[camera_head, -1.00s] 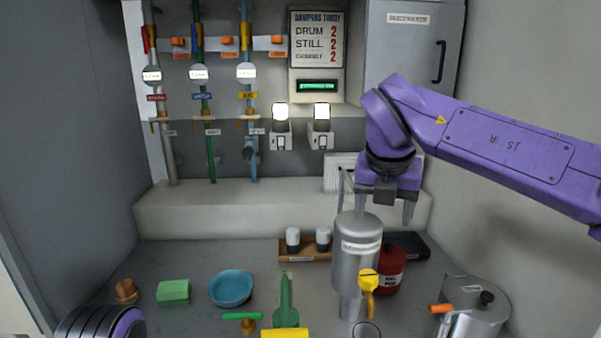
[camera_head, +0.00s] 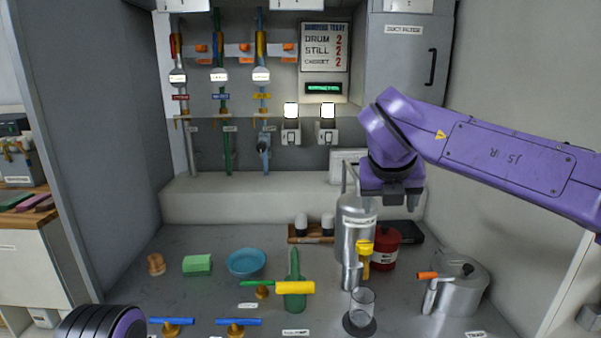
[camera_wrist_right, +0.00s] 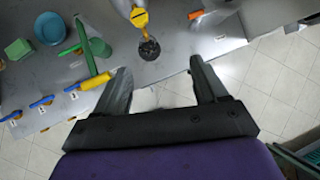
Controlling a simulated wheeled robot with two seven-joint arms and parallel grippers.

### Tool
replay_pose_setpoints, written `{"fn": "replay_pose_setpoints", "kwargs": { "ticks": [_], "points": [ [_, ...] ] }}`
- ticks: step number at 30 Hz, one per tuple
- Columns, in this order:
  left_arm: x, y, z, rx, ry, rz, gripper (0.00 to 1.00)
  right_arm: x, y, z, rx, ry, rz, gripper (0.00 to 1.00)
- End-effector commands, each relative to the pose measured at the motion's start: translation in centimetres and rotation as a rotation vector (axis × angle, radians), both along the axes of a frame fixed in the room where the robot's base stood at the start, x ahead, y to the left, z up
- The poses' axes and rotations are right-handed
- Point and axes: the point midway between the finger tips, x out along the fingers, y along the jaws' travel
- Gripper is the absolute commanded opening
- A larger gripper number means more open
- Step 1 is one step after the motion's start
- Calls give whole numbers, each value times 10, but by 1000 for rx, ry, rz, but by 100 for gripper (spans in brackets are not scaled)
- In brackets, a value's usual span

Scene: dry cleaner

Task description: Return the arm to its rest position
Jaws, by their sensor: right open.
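My right arm (camera_head: 500,155), purple, comes in from the right in the head view and bends at the wrist above the counter. My right gripper (camera_head: 392,198) points down behind the top of the silver dispenser (camera_head: 356,225), which partly covers it. In the right wrist view the gripper (camera_wrist_right: 163,82) has its two fingers wide apart with nothing between them. The counter's front edge and tiled floor show beyond the fingers. My left gripper is out of view; only a dark ribbed, purple-edged part of my own body shows at the bottom left of the head view.
A glass (camera_head: 362,308) stands on a dark round pad below the yellow tap (camera_head: 365,250). A red can (camera_head: 386,248) and a lidded metal pot (camera_head: 456,288) stand nearby. A green bottle (camera_head: 295,285), blue bowl (camera_head: 246,262) and green block (camera_head: 197,265) are left.

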Motion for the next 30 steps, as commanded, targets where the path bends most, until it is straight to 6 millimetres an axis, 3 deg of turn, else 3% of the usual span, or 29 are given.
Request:
{"fn": "replay_pose_setpoints", "kwargs": {
  "ticks": [5, 8, 14, 17, 21, 23, 27, 30],
  "points": [
    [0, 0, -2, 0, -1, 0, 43, 22, -9, -31, -281, -75, 153, 72],
    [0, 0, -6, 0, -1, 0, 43, 33, -11, -64, -458, -84, 260, 72],
    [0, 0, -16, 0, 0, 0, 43, 44, -11, -157, -815, -38, 539, 72],
    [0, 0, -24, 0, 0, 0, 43, 38, -11, -225, -1001, 23, 738, 72],
    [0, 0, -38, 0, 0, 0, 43, 3, -15, -342, -1232, 144, 1103, 72],
    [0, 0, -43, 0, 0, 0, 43, -20, -20, -389, -1296, 197, 1263, 72],
    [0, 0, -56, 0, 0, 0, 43, -89, -37, -485, -1371, 322, 1624, 72],
    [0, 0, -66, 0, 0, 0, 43, -150, -56, -543, -1364, 412, 1875, 72]
  ]
}}
